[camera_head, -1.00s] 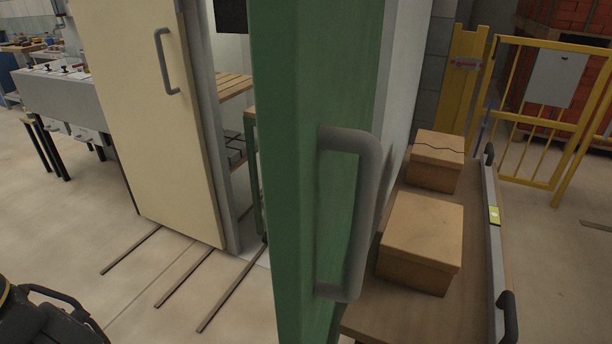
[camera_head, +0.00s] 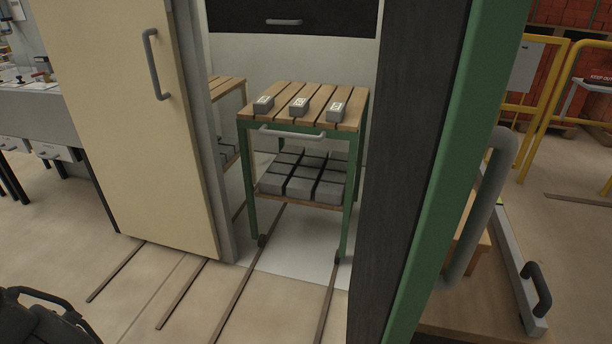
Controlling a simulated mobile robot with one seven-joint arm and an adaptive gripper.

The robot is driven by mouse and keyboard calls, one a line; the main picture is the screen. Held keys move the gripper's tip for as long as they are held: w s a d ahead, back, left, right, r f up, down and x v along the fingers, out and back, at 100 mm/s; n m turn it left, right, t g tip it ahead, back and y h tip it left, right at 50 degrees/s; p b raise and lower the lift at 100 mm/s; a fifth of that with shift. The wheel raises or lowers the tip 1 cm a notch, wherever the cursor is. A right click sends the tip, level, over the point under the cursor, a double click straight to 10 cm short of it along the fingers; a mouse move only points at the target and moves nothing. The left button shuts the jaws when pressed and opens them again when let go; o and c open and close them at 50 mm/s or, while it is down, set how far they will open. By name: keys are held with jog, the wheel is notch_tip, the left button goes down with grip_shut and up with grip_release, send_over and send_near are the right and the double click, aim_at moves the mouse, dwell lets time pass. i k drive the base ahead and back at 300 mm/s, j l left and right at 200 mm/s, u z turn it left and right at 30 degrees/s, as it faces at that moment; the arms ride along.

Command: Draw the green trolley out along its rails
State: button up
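The green trolley (camera_head: 248,190) stands upright in the middle bay, with a slatted wooden top and a pale grey handle (camera_head: 292,133) across its front. Three small grey blocks with labels lie on its top. A dark looped part (camera_head: 48,318) at the lower left edge looks like my gripper. It is cut off by the frame, well apart from the trolley, and its fingertips are not clear.
A cream panel with a handle (camera_head: 165,130) stands left of the bay. A green and dark panel with a grey handle (camera_head: 485,205) stands close on the right. A dark drawer (camera_head: 290,20) is above. The floor before the trolley is clear.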

aim_at(311, 178)
jog(key=i+j+z, duration=0.25)
jog(key=j, duration=0.3)
jog(key=i+j+z, duration=0.25)
jog(key=j, duration=0.4)
jog(key=i+j+z, duration=0.25)
jog(key=i+j, duration=0.15)
jog(key=i+j+z, duration=0.3)
jog(key=i+j, duration=0.1)
jog(key=j, duration=0.1)
